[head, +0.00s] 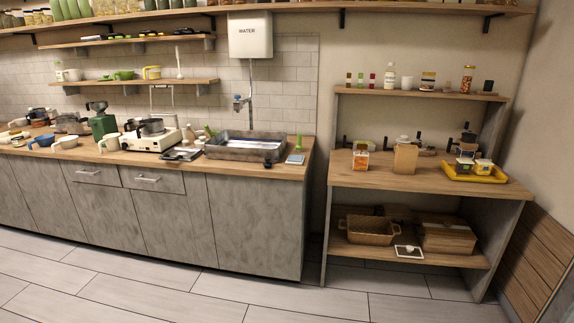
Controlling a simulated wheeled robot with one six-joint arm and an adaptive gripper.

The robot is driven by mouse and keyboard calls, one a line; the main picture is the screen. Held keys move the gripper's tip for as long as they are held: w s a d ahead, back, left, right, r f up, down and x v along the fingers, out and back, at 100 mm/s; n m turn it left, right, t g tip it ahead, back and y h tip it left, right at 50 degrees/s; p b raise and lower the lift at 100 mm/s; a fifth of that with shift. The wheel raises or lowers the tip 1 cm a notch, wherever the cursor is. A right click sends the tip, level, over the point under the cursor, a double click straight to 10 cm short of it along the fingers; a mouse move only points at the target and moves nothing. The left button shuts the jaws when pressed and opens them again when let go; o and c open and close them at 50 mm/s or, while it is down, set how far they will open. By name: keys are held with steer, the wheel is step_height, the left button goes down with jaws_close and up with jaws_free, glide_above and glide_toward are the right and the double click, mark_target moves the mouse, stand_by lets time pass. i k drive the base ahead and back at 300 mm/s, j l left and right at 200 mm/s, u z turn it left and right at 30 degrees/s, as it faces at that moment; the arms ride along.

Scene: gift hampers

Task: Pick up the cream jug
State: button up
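I cannot tell for certain which thing is the cream jug. A small cream-coloured vessel with a handle (110,143) stands on the left wooden counter, between the green machine and the white stove, and looks most like a jug. A pale, wide vessel (65,142) stands further left on the same counter. A tan container with a light top (405,157) stands upright on the right-hand bench. My gripper is not in view.
The counter (311,154) also holds a green machine (102,124), a white stove with a pot (150,138) and a metal sink tray (242,147). The bench (342,175) holds a yellow tray (450,173). The tiled floor (200,300) in front is clear.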

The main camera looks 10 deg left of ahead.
mark_target(112, 141)
steer(key=i+j+u, duration=0.1)
steer(key=i+u, duration=0.25)
steer(key=i, duration=0.25)
steer(key=i+l+u, duration=0.1)
steer(key=i+u, duration=0.25)
steer(key=i, duration=0.25)
steer(key=i+l+u, duration=0.35)
steer(key=i, duration=0.25)
steer(key=i+j+u, duration=0.2)
steer(key=i+u, duration=0.15)
steer(key=i, duration=0.8)
steer(key=i+l+u, duration=0.1)
steer(key=i+u, duration=0.25)
steer(key=i, duration=1.85)
